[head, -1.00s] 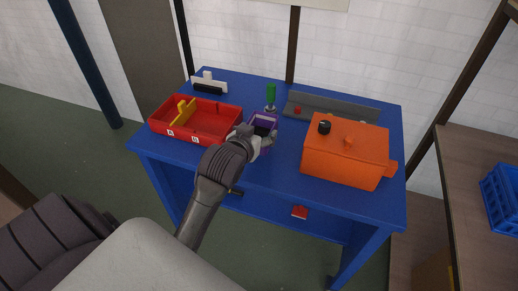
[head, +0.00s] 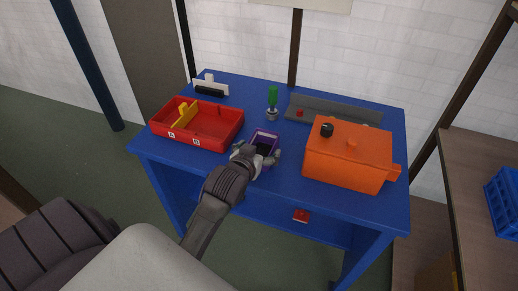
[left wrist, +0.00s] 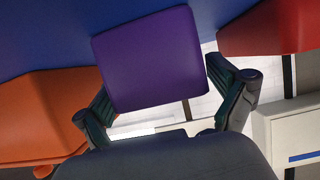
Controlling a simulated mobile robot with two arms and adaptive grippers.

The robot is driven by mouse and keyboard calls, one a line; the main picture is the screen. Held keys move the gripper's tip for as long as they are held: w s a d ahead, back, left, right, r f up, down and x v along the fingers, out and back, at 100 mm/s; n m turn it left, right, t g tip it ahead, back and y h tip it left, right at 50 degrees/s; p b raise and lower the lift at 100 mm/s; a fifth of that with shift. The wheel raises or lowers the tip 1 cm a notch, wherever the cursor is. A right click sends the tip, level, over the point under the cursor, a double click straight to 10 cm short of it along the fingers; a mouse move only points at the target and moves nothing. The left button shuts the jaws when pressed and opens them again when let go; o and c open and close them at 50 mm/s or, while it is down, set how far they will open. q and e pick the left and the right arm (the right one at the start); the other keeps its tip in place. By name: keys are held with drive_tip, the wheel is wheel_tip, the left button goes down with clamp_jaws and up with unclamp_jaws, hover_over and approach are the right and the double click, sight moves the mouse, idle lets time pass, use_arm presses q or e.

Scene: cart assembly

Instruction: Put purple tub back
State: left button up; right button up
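The purple tub (head: 266,136) is over the blue table between the red tray and the orange box, its dark open top showing in the head view. My left gripper (head: 257,155) is at its near side with a finger on either side. In the left wrist view a plain purple face of the tub (left wrist: 147,58) fills the space between the fingers (left wrist: 160,90), and both fingertips meet its edges. I cannot tell whether the tub touches the tabletop. My right gripper is not in view.
The red tray (head: 222,127) with a yellow divider stands left on the blue table (head: 285,165). The orange box (head: 347,160) stands right. The table's front middle is clear.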

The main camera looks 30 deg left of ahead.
use_arm(q)
drive_tip(key=shift+r, duration=0.1)
drive_tip(key=shift+s+r, duration=0.15)
drive_tip(key=shift+s, duration=0.1)
drive_tip(key=v, duration=1.1)
drive_tip(key=shift+s, duration=0.25)
drive_tip(key=shift+d, duration=0.1)
